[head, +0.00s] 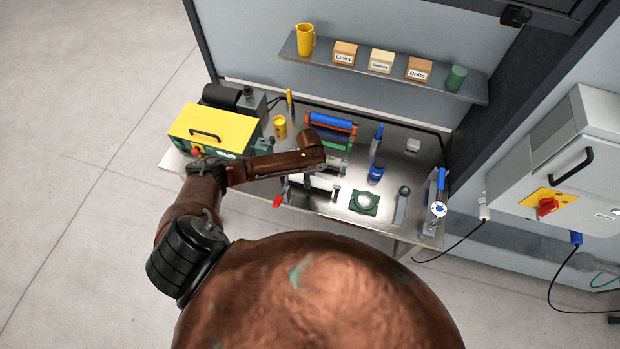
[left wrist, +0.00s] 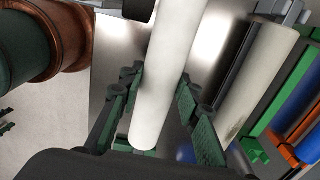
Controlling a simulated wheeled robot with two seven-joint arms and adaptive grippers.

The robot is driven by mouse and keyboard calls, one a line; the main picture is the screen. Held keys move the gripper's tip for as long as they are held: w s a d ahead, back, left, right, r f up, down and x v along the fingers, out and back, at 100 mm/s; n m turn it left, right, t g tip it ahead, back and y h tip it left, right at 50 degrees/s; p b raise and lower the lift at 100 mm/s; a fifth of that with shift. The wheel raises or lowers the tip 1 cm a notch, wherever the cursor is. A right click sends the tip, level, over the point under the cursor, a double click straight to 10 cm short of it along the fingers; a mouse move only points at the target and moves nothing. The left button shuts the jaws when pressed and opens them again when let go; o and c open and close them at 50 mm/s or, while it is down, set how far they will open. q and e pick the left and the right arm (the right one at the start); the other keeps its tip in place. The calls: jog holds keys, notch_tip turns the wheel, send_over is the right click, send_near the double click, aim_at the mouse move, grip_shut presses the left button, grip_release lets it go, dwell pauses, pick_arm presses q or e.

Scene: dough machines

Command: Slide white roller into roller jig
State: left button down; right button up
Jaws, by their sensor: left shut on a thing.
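My left gripper (left wrist: 158,80) is shut on a white roller (left wrist: 165,60), with a green finger on either side of it. A second white roller (left wrist: 258,85) with dark smudges lies to its right, apart from the held one. In the head view my left arm reaches over the bench and hides most of the gripper; part of a white roller (head: 322,184) shows below the forearm. My right gripper is in neither view.
The yellow-topped machine (head: 212,131) stands at the bench's left. A red-handled tool (head: 278,201) lies near the front edge. A shelf (head: 385,68) hangs above.

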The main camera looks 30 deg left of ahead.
pick_arm(q)
jog(key=shift+f+b, duration=0.5)
jog(key=shift+f, duration=0.5)
dwell(0.3)
jog(key=c, duration=1.4)
grip_release()
jog(key=shift+o, duration=0.7)
jog(key=shift+o, duration=0.9)
jog(key=shift+r, duration=0.15)
jog(key=shift+r+p, duration=1.05)
jog(key=shift+p, duration=0.2)
jog(key=shift+r, duration=0.35)
